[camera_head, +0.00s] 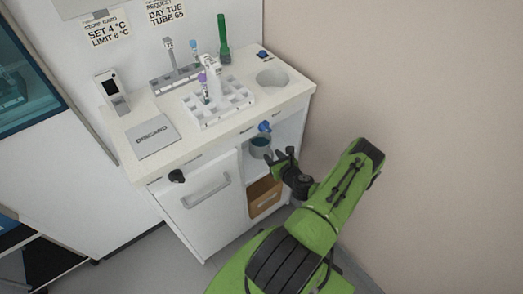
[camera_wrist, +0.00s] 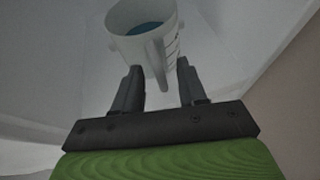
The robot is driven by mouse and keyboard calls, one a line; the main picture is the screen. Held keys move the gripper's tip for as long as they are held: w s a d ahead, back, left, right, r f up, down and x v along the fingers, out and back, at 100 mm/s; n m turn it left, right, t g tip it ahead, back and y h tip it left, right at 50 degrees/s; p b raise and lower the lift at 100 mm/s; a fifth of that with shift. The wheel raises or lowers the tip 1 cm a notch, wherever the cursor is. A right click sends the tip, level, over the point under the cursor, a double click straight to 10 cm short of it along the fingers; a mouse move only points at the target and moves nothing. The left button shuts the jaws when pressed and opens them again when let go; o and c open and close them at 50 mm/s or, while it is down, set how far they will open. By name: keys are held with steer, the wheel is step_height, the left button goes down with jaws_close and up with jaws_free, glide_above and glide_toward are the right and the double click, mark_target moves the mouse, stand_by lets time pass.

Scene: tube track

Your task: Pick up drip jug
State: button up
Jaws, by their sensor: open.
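The drip jug (camera_head: 260,147) is a pale, cup-like jug with blue liquid in it. It stands in the open upper compartment of the cabinet, below the counter. In the wrist view the jug (camera_wrist: 143,28) is at the top, upright, with its handle (camera_wrist: 157,62) towards me. My gripper (camera_head: 283,154) is just to the right of the jug in the head view. In the wrist view my gripper (camera_wrist: 157,72) is open, with one finger on each side of the lower part of the handle. I cannot tell whether either finger touches it.
A blue knob (camera_head: 264,127) sits on the cabinet edge above the jug. A tube rack (camera_head: 218,101) and a DISCARD plate (camera_head: 153,136) are on the counter. A wall (camera_head: 400,80) rises at the right.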

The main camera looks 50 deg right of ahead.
steer(key=shift+w+d+f, duration=0.3)
steer(key=shift+w, duration=0.3)
steer(key=shift+c, duration=0.4)
jaws_close()
